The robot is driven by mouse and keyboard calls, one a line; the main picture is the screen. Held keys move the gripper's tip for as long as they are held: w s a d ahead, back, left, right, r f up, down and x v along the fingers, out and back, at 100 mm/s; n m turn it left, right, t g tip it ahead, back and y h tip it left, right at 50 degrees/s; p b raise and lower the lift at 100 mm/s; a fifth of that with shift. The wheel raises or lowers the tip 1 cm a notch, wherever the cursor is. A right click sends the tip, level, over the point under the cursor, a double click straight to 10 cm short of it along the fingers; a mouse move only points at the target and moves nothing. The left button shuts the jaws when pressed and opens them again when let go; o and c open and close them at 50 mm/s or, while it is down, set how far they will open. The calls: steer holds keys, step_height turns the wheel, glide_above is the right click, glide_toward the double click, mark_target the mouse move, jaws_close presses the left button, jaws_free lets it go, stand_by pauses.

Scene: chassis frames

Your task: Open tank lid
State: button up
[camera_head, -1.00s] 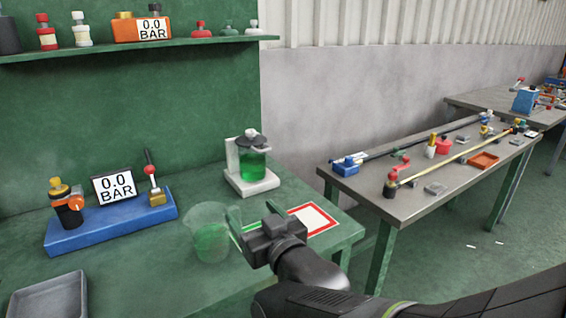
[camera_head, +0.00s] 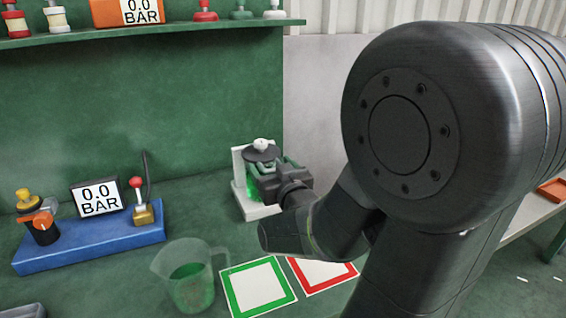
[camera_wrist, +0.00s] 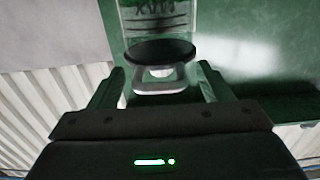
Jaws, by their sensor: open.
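The tank (camera_head: 249,186) with green liquid stands on a white stand (camera_head: 238,163) at the back right of the green bench. Its dark round lid (camera_head: 262,154) is on top with a pale knob above it. In the wrist view the dark lid (camera_wrist: 140,50) lies between the fingers, with a pale loop-shaped part in front of it. My gripper (camera_head: 270,164) is at the tank's top, its fingers open on either side; it also shows in the wrist view (camera_wrist: 160,70). A gap shows on both sides there. My gripper hides much of the tank.
A clear beaker (camera_head: 190,278) with green liquid stands at the bench front, beside a green-bordered square (camera_head: 258,287) and a red-bordered square (camera_head: 322,272). A blue gauge stand (camera_head: 90,245) is at left. A shelf (camera_head: 180,27) runs above. My arm covers the right side.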

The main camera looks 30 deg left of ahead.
steer(key=shift+w+a, duration=0.35)
